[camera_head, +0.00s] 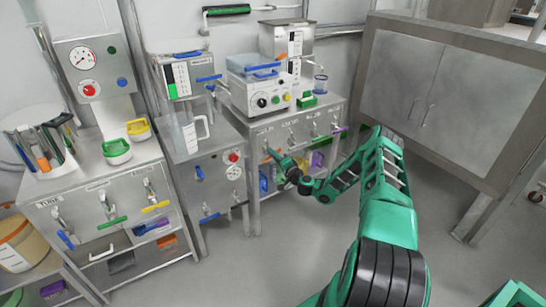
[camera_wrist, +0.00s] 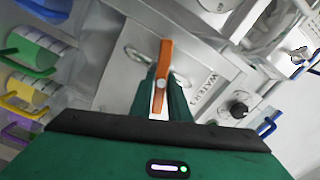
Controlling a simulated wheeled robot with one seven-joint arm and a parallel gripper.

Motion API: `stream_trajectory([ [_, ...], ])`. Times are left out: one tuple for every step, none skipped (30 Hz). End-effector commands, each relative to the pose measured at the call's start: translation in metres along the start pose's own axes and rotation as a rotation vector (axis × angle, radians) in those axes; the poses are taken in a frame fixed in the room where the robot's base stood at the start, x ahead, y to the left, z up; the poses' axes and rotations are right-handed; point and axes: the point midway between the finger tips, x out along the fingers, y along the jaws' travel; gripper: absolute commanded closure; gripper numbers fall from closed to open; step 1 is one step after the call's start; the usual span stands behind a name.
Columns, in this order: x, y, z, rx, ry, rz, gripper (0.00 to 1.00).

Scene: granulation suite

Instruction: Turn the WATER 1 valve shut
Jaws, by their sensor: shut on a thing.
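My gripper (camera_wrist: 162,95) is shut on an orange valve handle (camera_wrist: 166,52) in the wrist view. The handle stands lengthwise between the two green fingers, and its upper end shows beyond them. The label WATER (camera_wrist: 205,85) is printed on the grey metal panel just right of the handle; its number is hard to read. In the head view my gripper (camera_head: 272,154) reaches the left end of the valve row on the middle cabinet's front.
More valves (camera_head: 292,134) sit to the right on the same panel. Blue, green, yellow and purple-handled bins (camera_wrist: 36,45) are close by in the wrist view. A black knob (camera_wrist: 238,108) is right of the label. Open floor (camera_head: 300,240) lies left of my arm.

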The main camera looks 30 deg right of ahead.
Motion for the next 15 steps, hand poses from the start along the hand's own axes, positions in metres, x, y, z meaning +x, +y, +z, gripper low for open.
stream_trajectory([
  [-0.0019, 0.0046, -0.0059, 0.036, 0.010, 0.007, 1.00],
  [-0.0020, 0.0051, -0.0059, 0.061, 0.010, 0.007, 1.00],
  [-0.0021, 0.0055, -0.0059, 0.093, 0.010, 0.007, 1.00],
  [-0.0020, 0.0058, -0.0058, 0.117, 0.010, 0.007, 1.00],
  [-0.0019, 0.0060, -0.0058, 0.141, 0.010, 0.007, 1.00],
  [-0.0019, 0.0064, -0.0057, 0.170, 0.011, 0.007, 1.00],
  [-0.0019, 0.0067, -0.0057, 0.191, 0.011, 0.007, 1.00],
  [-0.0019, 0.0071, -0.0056, 0.211, 0.011, 0.007, 1.00],
  [-0.0020, 0.0076, -0.0056, 0.236, 0.011, 0.007, 1.00],
  [-0.0022, 0.0080, -0.0056, 0.254, 0.012, 0.007, 1.00],
  [-0.0022, 0.0083, -0.0056, 0.270, 0.012, 0.008, 1.00],
  [-0.0023, 0.0087, -0.0056, 0.290, 0.012, 0.008, 1.00],
  [-0.0024, 0.0088, -0.0056, 0.305, 0.012, 0.008, 1.00],
  [-0.0024, 0.0090, -0.0055, 0.317, 0.012, 0.007, 1.00],
  [-0.0024, 0.0091, -0.0054, 0.332, 0.012, 0.007, 1.00],
])
